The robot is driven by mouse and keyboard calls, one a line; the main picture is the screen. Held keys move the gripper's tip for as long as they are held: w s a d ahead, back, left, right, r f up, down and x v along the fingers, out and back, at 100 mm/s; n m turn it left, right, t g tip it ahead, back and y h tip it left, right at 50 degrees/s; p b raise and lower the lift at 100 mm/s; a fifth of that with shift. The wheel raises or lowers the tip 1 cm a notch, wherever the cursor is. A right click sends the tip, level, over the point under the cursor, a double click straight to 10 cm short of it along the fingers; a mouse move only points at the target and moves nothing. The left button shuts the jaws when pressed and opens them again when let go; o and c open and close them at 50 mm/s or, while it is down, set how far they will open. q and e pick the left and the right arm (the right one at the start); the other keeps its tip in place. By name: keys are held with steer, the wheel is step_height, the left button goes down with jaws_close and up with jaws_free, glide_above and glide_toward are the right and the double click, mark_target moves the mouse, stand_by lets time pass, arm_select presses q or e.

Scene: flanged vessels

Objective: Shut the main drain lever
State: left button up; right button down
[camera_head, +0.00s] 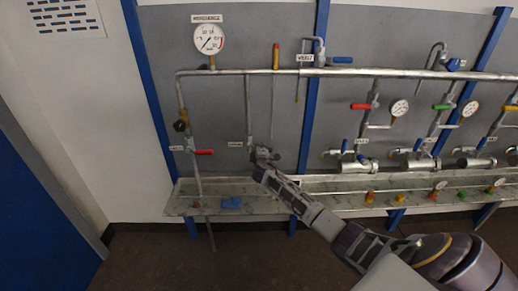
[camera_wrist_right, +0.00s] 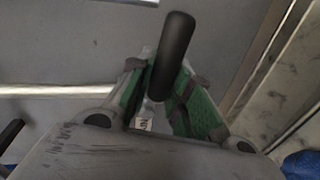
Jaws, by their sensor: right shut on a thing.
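My right gripper (camera_head: 264,156) is at the lower end of a thin vertical pipe, left of centre in the head view. My left gripper is not in view.
A red-handled valve (camera_head: 204,152) is on the pipe to the left. A long pipe (camera_head: 350,72) runs above, with a gauge (camera_head: 208,39) at its left. Several gauges and valves stand at the right.

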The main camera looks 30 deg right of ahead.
steer(key=shift+a+r+n+p, duration=0.1)
steer(key=shift+a+n+p, duration=0.05)
steer(key=shift+n+p, duration=0.55)
steer(key=c, duration=1.4)
jaws_free()
steer(key=shift+o, duration=0.5)
steer(key=shift+r+h, duration=0.2)
steer(key=shift+h, duration=0.1)
steer(key=shift+s+r, duration=0.1)
steer(key=shift+s, duration=0.05)
steer(key=v, duration=1.1)
steer(key=shift+s+a, duration=0.15)
steer(key=shift+s, duration=0.1)
